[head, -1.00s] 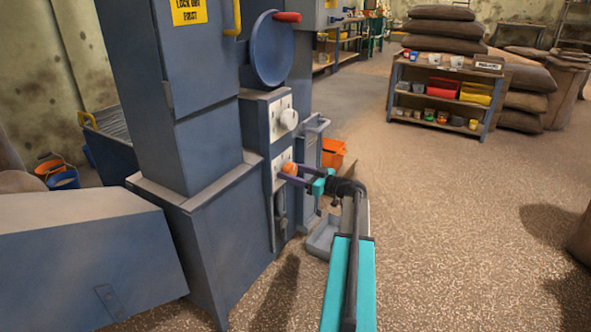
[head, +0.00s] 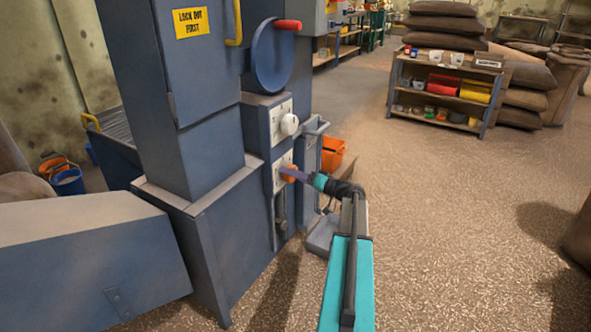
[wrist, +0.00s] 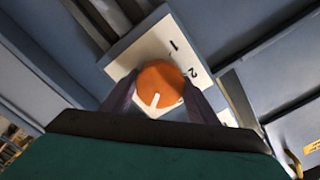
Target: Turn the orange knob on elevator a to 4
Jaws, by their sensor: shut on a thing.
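The orange knob (wrist: 160,82) sits on a white dial plate (wrist: 130,56) on elevator a. The numbers 1 and 2 show on the plate in the wrist view. The knob's white mark points towards the bottom of the wrist view, away from the 1 and 2. Any other numbers are hidden. My gripper (wrist: 160,98) has one finger on each side of the knob and is shut on it. In the head view the knob (head: 289,173) shows at the tip of my gripper (head: 291,174), on the lower plate of the blue-grey machine.
A white knob (head: 289,124) is on the plate above. A blue wheel with a red handle (head: 272,55) is higher up. A grey tray (head: 322,235) and an orange bin (head: 333,153) stand close to my gripper.

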